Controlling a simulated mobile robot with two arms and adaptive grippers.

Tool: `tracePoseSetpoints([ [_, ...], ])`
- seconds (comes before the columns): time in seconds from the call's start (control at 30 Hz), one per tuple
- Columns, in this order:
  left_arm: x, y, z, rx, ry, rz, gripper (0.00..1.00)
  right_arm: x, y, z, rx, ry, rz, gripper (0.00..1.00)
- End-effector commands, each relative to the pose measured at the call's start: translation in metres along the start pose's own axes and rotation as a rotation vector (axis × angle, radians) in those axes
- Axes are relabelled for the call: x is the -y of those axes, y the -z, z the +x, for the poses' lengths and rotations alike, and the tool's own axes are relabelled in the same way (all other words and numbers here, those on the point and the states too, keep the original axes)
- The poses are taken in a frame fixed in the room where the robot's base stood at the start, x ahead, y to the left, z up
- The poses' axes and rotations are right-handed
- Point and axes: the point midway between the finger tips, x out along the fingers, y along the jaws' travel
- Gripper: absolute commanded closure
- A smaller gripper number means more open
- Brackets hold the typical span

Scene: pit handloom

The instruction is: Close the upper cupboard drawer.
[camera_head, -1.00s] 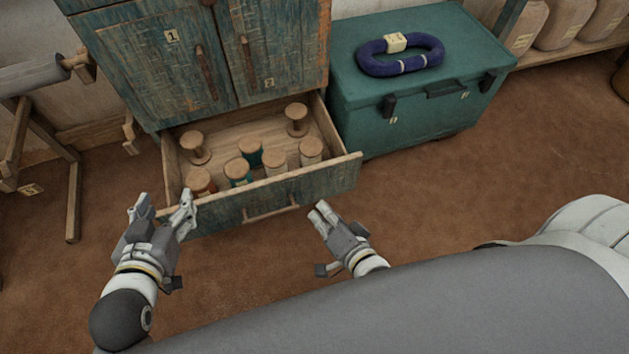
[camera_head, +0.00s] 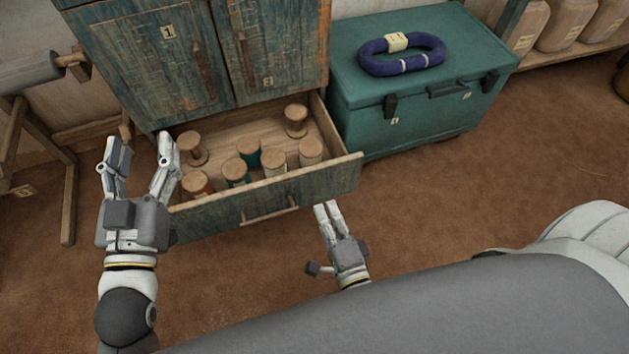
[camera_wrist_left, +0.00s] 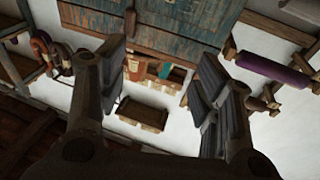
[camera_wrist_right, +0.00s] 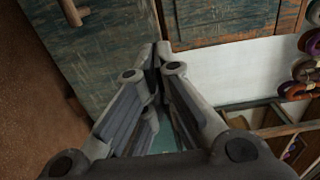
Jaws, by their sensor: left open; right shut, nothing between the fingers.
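An open wooden drawer (camera_head: 262,195) with a weathered teal front juts out below the doors of the cupboard (camera_head: 165,65). Several spools stand inside it, and a wooden bar handle (camera_head: 270,215) is on its front. I cannot tell whether this is the upper drawer. My left gripper (camera_head: 142,148) is open and empty at the drawer's left end, its right finger overlapping the drawer's left corner in the picture. My right gripper (camera_head: 326,208) is shut and empty, in front of the drawer's right part. In the right wrist view, weathered teal panels (camera_wrist_right: 100,50) lie beyond its fingers.
A green chest (camera_head: 420,85) with a blue ring-shaped bundle (camera_head: 400,54) on it stands right of the cupboard. A wooden stand (camera_head: 40,150) is at the left. Pale containers (camera_head: 565,22) line a shelf at the back right. Brown floor is clear before the chest.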

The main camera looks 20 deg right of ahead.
Motion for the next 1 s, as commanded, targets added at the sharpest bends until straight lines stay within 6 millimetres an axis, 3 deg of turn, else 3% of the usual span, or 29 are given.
tracePoseSetpoints([
  [0.3,-0.007,0.047,-0.004,-0.271,-0.015,-0.009,0.41,-0.001,0.000,0.050,-0.001,0.003,0.000,1.00],
  [0.5,-0.010,0.074,-0.014,-0.432,-0.022,-0.016,0.41,-0.001,0.000,0.071,0.000,0.002,-0.001,1.00],
  [0.7,-0.011,0.093,-0.024,-0.544,-0.026,-0.020,0.41,-0.001,0.000,0.084,0.000,0.001,-0.001,1.00],
  [1.0,-0.012,0.100,-0.029,-0.589,-0.028,-0.023,0.41,0.000,0.000,0.089,0.000,-0.002,-0.001,1.00],
])
